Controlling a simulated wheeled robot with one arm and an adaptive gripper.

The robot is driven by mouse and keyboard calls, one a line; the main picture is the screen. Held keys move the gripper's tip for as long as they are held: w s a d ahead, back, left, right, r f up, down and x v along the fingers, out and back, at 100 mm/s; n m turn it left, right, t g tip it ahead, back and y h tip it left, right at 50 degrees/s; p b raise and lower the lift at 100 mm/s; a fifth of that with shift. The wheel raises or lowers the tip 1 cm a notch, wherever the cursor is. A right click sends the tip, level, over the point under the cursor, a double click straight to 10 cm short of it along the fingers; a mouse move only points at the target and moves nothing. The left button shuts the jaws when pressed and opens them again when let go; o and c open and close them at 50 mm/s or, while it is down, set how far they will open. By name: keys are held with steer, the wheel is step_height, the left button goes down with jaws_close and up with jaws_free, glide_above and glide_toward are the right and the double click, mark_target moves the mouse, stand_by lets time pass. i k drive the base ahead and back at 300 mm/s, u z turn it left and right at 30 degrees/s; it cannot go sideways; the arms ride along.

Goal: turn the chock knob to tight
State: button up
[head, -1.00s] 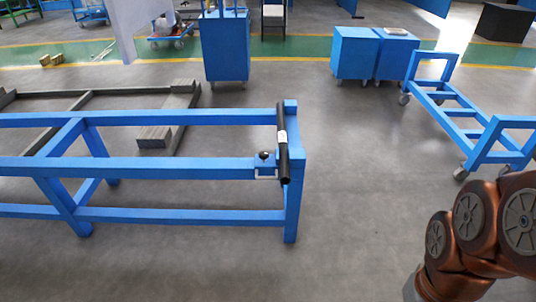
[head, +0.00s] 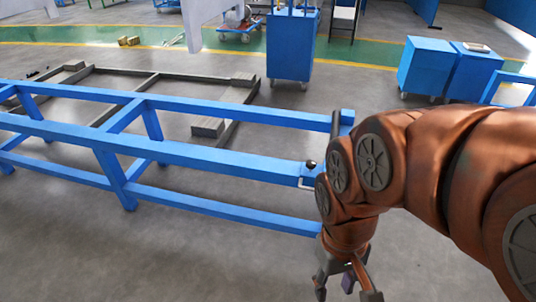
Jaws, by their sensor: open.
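The chock knob (head: 311,163) is a small black ball on a blue block at the right end of the blue frame (head: 220,158). A pale bracket shows just below it. A dark tube (head: 336,122) lies across the frame's end; my arm hides most of it. My gripper (head: 346,288) hangs at the bottom of the head view, pointing down. Its fingers are apart, and it is well below the knob in the picture and not touching it. The knob's turn position is too small to tell.
A grey metal frame (head: 120,74) lies on the floor behind the blue one. A blue cabinet (head: 291,45) stands at the back, and more blue cabinets (head: 425,66) stand at the right. The floor in front of the blue frame is clear.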

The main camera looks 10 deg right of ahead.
mark_target(310, 163)
steer(key=u, duration=0.2)
steer(key=i, duration=1.1)
steer(key=z, duration=0.4)
